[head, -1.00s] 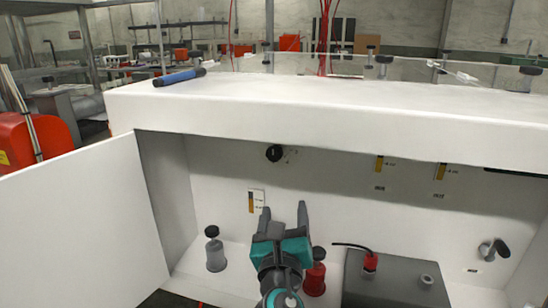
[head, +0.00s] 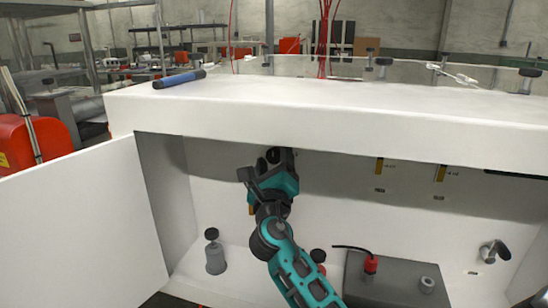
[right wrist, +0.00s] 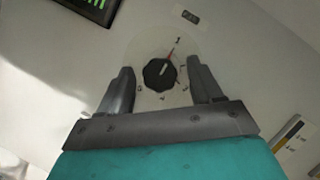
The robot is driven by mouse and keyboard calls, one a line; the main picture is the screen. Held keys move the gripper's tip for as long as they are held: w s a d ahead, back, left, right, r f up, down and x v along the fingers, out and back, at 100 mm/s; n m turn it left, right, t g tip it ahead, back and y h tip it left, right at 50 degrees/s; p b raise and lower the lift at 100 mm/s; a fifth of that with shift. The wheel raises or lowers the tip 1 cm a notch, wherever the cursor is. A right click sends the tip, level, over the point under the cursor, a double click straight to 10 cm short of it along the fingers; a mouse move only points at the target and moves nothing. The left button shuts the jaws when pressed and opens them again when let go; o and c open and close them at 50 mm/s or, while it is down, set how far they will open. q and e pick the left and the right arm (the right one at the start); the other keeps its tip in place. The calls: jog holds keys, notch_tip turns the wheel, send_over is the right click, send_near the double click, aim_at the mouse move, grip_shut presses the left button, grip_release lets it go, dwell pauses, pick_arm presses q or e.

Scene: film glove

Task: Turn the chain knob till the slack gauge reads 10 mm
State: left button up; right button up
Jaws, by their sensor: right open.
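A black round knob (head: 273,155) is on the back wall of the white cabinet, partly hidden by my right gripper (head: 266,165). In the right wrist view the knob (right wrist: 157,75) has a red pointer towards the mark 1 at the top of its dial. The right gripper (right wrist: 162,78) is open, one finger on each side of the knob, with visible gaps. A yellow and dark gauge (right wrist: 291,141) shows at the lower right; its reading is too small to tell. A gauge (head: 251,209) below the knob is mostly hidden by my gripper. My left gripper is not in view.
Two more gauges (head: 379,166) (head: 440,173) are on the wall to the right.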

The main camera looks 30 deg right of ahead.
jog(key=shift+x, duration=0.75)
jog(key=shift+c, duration=0.4)
jog(key=c, duration=1)
jog(key=shift+o, duration=0.2)
jog(key=shift+f, duration=0.1)
